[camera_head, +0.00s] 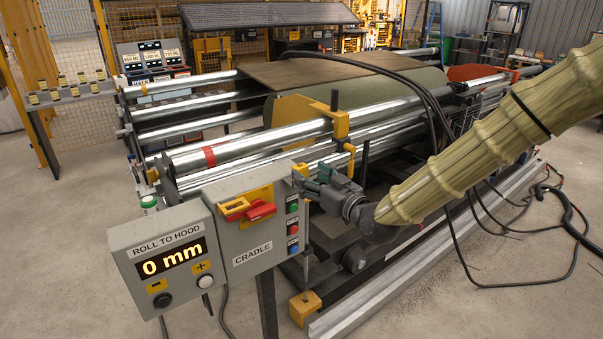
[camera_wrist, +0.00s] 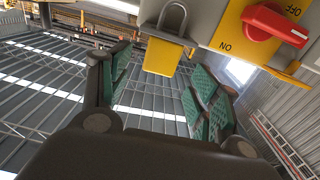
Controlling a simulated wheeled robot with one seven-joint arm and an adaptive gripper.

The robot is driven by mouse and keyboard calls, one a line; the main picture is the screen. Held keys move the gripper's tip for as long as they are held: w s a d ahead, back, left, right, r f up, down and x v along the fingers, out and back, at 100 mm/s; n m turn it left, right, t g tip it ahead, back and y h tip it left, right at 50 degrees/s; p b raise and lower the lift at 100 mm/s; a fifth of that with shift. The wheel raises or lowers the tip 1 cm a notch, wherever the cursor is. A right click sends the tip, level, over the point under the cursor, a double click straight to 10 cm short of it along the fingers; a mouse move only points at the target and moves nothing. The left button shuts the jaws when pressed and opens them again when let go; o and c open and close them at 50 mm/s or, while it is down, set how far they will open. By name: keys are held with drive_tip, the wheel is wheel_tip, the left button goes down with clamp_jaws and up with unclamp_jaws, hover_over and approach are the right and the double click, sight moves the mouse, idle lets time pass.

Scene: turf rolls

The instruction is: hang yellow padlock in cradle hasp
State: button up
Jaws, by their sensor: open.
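The yellow padlock (camera_wrist: 163,57) is just beyond my fingertips in the wrist view, its grey shackle (camera_wrist: 174,16) against the grey cradle box (camera_wrist: 210,18). A small yellow piece (camera_head: 300,169) beside my gripper in the head view may be the padlock. I cannot tell whether the shackle passes through a hasp. My gripper (camera_wrist: 158,78) is open, its green-padded fingers apart with nothing clamped between them. In the head view my gripper (camera_head: 313,180) is at the right side of the cradle box (camera_head: 255,225). The red rotary switch (camera_wrist: 276,24) sits on a yellow plate (camera_wrist: 235,38).
The "ROLL TO HOOD" display box (camera_head: 162,258) reads 0 mm, left of the cradle box. Coloured buttons (camera_head: 292,228) lie close below my gripper. The steel roller (camera_head: 250,145) and yellow bracket (camera_head: 341,125) stand behind. Open floor lies in front.

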sight(303, 169)
drive_tip(key=shift+w+a+r+p, duration=0.2)
drive_tip(key=shift+w+a+p, duration=0.2)
drive_tip(key=shift+w, duration=0.1)
drive_tip(key=shift+p+x, duration=0.8)
drive_tip(key=shift+x, duration=1.25)
drive_tip(key=shift+w+d+r, duration=0.1)
drive_tip(key=c, duration=1.2)
